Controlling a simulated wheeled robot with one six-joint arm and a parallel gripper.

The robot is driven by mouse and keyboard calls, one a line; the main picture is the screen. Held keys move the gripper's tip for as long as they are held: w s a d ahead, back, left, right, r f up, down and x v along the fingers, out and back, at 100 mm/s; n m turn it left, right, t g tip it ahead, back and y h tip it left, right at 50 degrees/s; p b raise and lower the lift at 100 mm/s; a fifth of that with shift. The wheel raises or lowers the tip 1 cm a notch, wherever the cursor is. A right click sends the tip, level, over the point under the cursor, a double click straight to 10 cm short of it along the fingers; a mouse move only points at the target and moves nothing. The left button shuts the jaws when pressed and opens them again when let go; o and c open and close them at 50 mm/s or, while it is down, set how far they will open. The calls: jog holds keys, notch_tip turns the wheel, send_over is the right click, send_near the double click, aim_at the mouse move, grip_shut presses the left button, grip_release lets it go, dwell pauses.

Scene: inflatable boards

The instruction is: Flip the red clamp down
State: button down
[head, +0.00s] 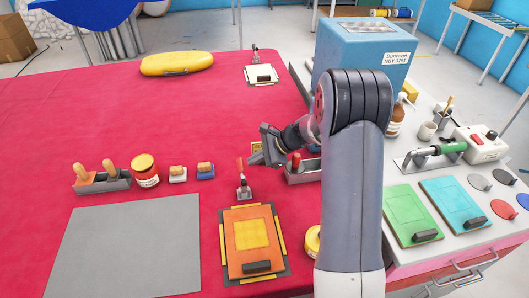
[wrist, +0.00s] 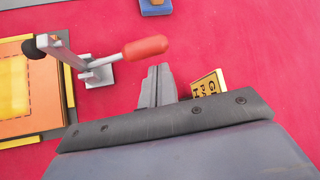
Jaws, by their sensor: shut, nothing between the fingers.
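The toggle clamp stands on the red table just behind the orange board; its red handle (head: 240,163) points up above a small metal base (head: 244,193). In the wrist view the red handle (wrist: 146,47) points right, the metal bar runs left, and a black tip (wrist: 32,47) shows near the board's edge. The orange board (head: 250,240) has a yellow square and a dark grip. My gripper (head: 256,158) is shut and empty, just right of the handle. In the wrist view its fingers (wrist: 158,86) lie below the handle, apart from it.
A grey tray with a red-handled tool (head: 295,160) stands right of my gripper. A yellow sign (wrist: 208,84) shows beside the fingers. A jar (head: 145,172), stamps and a tool tray (head: 103,182) lie left. A grey sheet (head: 130,250) lies front left. The table's middle left is clear.

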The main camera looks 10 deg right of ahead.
aim_at(238, 160)
jog(key=shift+x, duration=1.3)
jog(key=shift+s+r+t+b, duration=0.1)
jog(key=shift+r+t+b, duration=0.3)
jog(key=shift+b, duration=0.85)
jog(key=shift+s+n+b, duration=0.1)
jog(key=shift+n+b, duration=0.3)
jog(key=shift+b, duration=0.5)
jog(key=r+t+b, duration=0.1)
jog(key=b, duration=0.4)
jog(key=shift+s+n+t+y, duration=0.3)
jog(key=shift+s+n+t, duration=0.1)
jog(key=s+r+n+t+b, duration=0.1)
jog(key=s+r+t+b, duration=0.1)
jog(key=b, duration=0.7)
jog(key=shift+t+y+b, duration=0.3)
jog(key=shift+b, duration=0.1)
jog(key=s+r+n+t+y+b, duration=0.2)
jog(key=s+b, duration=0.6)
jog(key=b, duration=1.1)
jog(key=shift+r+n+t, duration=0.4)
jog(key=shift+n+t, duration=0.5)
jog(key=shift+t, duration=0.1)
jog(key=shift+s, duration=0.15)
